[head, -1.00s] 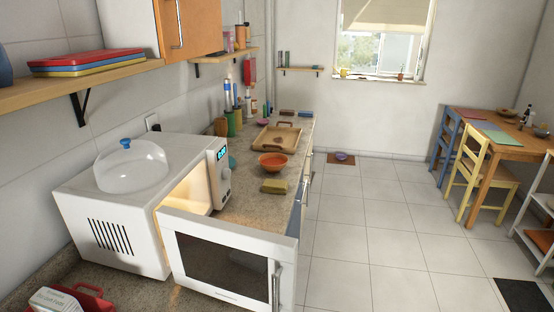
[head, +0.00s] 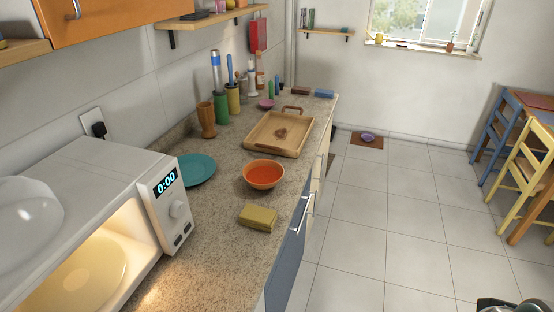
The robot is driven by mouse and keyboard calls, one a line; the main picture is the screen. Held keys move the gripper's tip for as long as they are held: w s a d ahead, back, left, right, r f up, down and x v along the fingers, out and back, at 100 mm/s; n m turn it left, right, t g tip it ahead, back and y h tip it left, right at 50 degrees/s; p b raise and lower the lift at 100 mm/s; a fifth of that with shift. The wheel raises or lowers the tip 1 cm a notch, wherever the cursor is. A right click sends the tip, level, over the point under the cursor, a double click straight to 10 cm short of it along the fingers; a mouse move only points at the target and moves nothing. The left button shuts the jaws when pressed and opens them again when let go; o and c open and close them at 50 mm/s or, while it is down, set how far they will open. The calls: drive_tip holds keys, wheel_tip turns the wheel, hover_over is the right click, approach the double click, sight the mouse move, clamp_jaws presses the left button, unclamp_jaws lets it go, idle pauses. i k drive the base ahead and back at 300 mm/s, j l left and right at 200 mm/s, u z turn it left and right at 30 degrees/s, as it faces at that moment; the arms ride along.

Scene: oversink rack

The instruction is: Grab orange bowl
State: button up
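The orange bowl (head: 263,175) stands upright on the speckled countertop in the head view, right of a teal plate (head: 196,169) and near the counter's front edge. Its inside is visible and looks empty. A yellow-green sponge or block (head: 258,217) lies just in front of it, apart from it. My gripper is not recognisable in the view, and nothing touches the bowl.
An open, lit microwave (head: 118,215) stands at left. A wooden tray (head: 262,139) lies behind the bowl, with bottles and cups along the wall. A dark metallic part (head: 514,305), unclear what, shows at bottom right.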

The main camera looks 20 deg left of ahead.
sight(263, 174)
drive_tip(key=i, duration=1.45)
drive_tip(key=i+l+u, duration=0.2)
drive_tip(key=i, duration=0.4)
drive_tip(key=i+u, duration=0.15)
drive_tip(key=i, duration=0.5)
drive_tip(key=u, duration=2.85)
drive_tip(key=k+l, duration=0.05)
drive_tip(key=l, duration=0.05)
